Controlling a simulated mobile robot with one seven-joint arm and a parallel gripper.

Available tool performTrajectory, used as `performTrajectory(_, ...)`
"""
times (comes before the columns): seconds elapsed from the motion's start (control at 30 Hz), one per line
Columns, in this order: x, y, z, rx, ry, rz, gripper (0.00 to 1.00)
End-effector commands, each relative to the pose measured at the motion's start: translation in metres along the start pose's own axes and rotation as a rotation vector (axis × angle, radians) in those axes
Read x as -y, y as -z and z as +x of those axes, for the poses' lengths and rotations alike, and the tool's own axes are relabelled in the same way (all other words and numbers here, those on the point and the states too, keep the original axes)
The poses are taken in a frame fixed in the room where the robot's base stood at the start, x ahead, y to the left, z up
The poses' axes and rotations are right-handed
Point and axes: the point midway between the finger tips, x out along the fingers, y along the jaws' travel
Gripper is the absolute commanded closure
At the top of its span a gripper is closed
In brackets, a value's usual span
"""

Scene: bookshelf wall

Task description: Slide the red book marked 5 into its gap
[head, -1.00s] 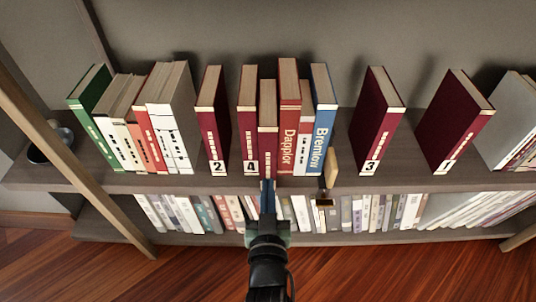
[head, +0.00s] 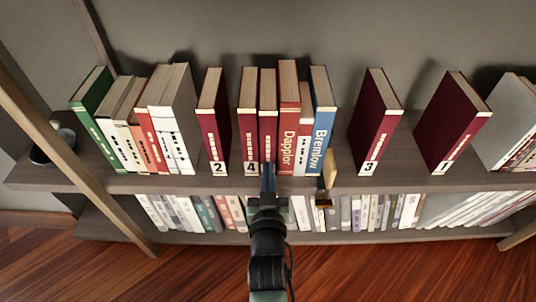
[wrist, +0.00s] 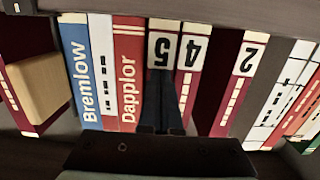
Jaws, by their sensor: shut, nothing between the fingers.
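The red book marked 5 (head: 268,125) stands upright between the red book marked 4 (head: 249,125) and the red Dapplor book (head: 289,110). Its spine looks about level with the book marked 4. In the wrist view, which is upside down, the 5 label (wrist: 163,50) shows beside the 4 label (wrist: 190,57). My gripper (head: 267,170) is shut and empty in front of the lower spine of book 5. In the wrist view my fingers (wrist: 161,110) cover part of that spine; whether they touch it I cannot tell.
A wooden block (head: 329,168) stands near the shelf edge, right of the blue Bremlow book (head: 319,120). Red books marked 2 (head: 213,120), 3 (head: 375,125) and 1 (head: 450,125) stand nearby. Open shelf room lies around book 3. A lower shelf holds more books.

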Motion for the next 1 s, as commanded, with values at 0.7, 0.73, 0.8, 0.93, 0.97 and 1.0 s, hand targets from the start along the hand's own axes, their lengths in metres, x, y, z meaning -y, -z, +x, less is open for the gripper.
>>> performTrajectory(0.7, -0.001, -0.004, -0.033, 0.001, 0.000, -0.001, 1.00)
performTrajectory(0.73, -0.001, -0.004, -0.034, 0.001, -0.001, -0.001, 1.00)
performTrajectory(0.8, -0.001, -0.004, -0.035, 0.000, -0.001, -0.001, 1.00)
performTrajectory(0.93, 0.000, -0.003, -0.035, 0.000, 0.000, -0.001, 1.00)
performTrajectory(0.97, 0.000, -0.003, -0.035, 0.000, 0.000, -0.001, 1.00)
performTrajectory(1.0, 0.000, -0.003, -0.035, 0.000, 0.000, -0.001, 1.00)
